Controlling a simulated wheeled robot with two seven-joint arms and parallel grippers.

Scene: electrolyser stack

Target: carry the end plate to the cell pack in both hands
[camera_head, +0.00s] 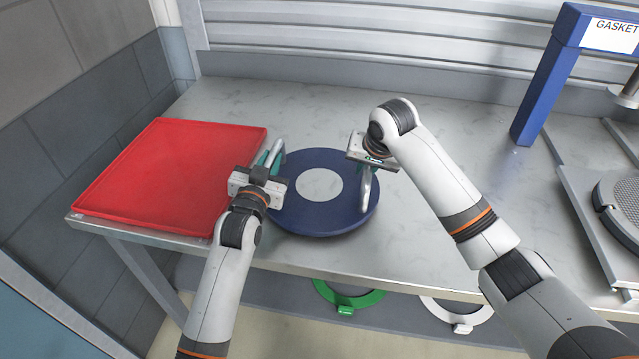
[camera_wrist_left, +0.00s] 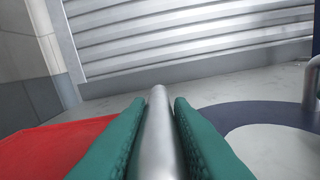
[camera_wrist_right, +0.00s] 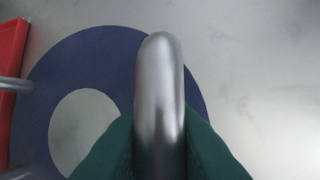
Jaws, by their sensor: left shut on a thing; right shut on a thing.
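The end plate (camera_head: 318,218) is a round dark blue disc with a pale grey centre and a metal handle on each side. It is over the steel bench beside the red tray; I cannot tell whether it touches the bench. My left gripper (camera_head: 272,160) is shut on the left handle (camera_wrist_left: 158,135), between its green fingers. My right gripper (camera_head: 368,172) is shut on the right handle (camera_wrist_right: 158,90). The plate also shows in the right wrist view (camera_wrist_right: 45,120). I cannot make out the cell pack for certain; a round dark grey stack (camera_head: 622,200) is at the right edge.
A red tray (camera_head: 165,175) lies left of the plate. A blue frame marked GASKET (camera_head: 545,85) stands at the back right. Green (camera_head: 348,298) and white (camera_head: 455,315) rings are below the bench. The bench (camera_head: 300,110) is clear behind the plate.

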